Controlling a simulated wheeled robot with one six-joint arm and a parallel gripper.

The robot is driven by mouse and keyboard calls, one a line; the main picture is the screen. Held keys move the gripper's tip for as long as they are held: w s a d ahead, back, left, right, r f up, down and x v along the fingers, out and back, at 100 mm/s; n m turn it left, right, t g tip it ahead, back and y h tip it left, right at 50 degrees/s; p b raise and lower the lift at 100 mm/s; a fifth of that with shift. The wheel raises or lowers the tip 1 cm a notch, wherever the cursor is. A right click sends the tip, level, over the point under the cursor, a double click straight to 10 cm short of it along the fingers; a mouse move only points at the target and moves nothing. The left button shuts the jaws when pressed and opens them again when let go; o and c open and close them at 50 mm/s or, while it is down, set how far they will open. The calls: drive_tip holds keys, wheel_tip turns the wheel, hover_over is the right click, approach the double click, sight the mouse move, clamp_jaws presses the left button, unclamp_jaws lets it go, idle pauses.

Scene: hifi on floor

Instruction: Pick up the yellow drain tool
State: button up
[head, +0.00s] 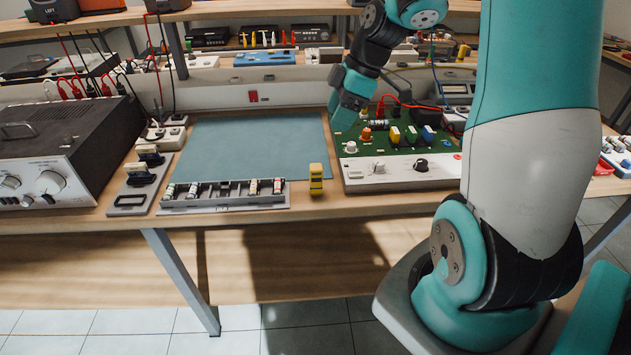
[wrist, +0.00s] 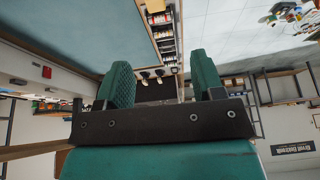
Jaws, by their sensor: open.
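A small yellow block-like tool (head: 316,179), which I take to be the drain tool, stands upright near the table's front edge in the head view. It is between the grey component tray and the green circuit board. I cannot make it out in the wrist view. My gripper (head: 342,106) is above and behind it, over the board's left edge. The wrist view shows my gripper (wrist: 163,78) with its two green fingers apart and nothing between them.
The grey tray (head: 222,209) holds several small parts. The green board (head: 398,138) with knobs and upright parts stands to the right. A blue-grey mat (head: 255,145) lies clear behind the tray. A black amplifier (head: 70,150) stands at the left.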

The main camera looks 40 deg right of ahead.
sight(317, 166)
drive_tip(key=x, duration=0.7)
drive_tip(key=d+p+x, duration=0.1)
drive_tip(key=x, duration=0.3)
drive_tip(key=shift+w+a+f, duration=0.15)
drive_tip(key=shift+f, duration=0.35)
drive_tip(key=shift+p+x, duration=0.6)
drive_tip(key=shift+x, duration=2.2)
drive_tip(key=c, duration=1)
